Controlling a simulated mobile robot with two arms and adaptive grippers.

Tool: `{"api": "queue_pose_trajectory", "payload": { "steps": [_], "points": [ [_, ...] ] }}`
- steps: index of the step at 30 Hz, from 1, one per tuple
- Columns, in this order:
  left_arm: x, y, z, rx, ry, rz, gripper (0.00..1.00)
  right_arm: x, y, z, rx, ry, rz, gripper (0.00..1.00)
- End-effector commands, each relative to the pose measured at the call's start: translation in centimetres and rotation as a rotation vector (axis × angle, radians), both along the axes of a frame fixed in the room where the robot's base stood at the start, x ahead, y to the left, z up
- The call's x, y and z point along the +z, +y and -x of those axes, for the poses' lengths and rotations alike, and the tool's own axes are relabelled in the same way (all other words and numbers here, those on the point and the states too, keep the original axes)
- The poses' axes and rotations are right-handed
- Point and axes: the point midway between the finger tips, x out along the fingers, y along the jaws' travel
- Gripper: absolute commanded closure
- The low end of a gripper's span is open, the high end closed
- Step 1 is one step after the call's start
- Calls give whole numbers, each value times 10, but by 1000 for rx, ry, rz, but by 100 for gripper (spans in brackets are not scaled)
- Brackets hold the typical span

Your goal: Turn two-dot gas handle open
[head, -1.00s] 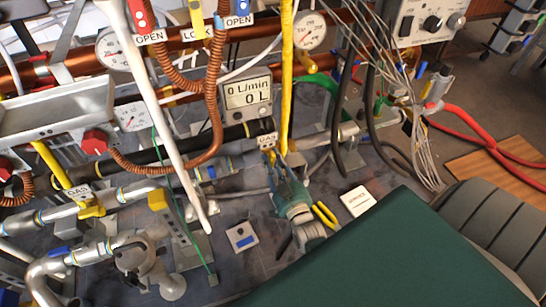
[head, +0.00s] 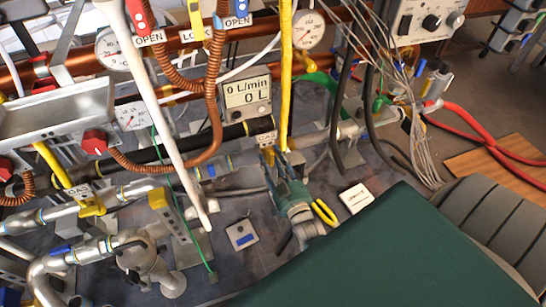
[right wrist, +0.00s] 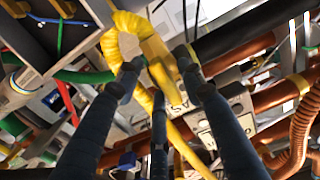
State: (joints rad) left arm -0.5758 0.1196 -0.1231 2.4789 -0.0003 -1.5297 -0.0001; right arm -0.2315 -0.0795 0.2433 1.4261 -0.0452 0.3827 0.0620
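A yellow gas handle hangs beneath a GAS label (head: 266,138) in the middle of the head view, mostly hidden there by my right gripper (head: 276,160). In the right wrist view the handle (right wrist: 163,70) lies between the dark fingers of my right gripper (right wrist: 160,78). The fingers are close around it, but whether they press on it I cannot tell. A GAS label (right wrist: 235,103) is beside it, its dots too blurred to read. A second yellow gas handle (head: 92,207) with its own GAS label (head: 77,191) sits on a pipe at the left. My left gripper is not in view.
A vertical yellow pipe (head: 286,70) and a flow meter (head: 247,98) stand close to my right gripper. A white slanted pipe (head: 160,110) and copper pipes cross the left. A green surface (head: 400,250) fills the lower right. Loose grey cables (head: 412,120) hang at the right.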

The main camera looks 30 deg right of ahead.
Motion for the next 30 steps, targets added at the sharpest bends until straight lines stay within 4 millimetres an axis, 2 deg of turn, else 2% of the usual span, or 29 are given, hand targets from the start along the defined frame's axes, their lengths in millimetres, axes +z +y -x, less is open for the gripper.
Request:
{"api": "queue_pose_trajectory", "payload": {
  "steps": [5,8,11,21,25,30],
  "points": [
    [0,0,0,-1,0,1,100,2,1,0,1,-3,1,61],
    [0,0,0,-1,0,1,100,1,3,7,2,-3,1,61],
    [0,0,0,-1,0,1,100,1,6,22,2,-1,0,61],
    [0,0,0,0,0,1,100,0,22,91,0,1,1,61],
    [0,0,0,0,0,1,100,0,26,108,0,1,0,61],
    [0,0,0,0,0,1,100,1,28,117,0,-2,-1,61]
  ]
}}
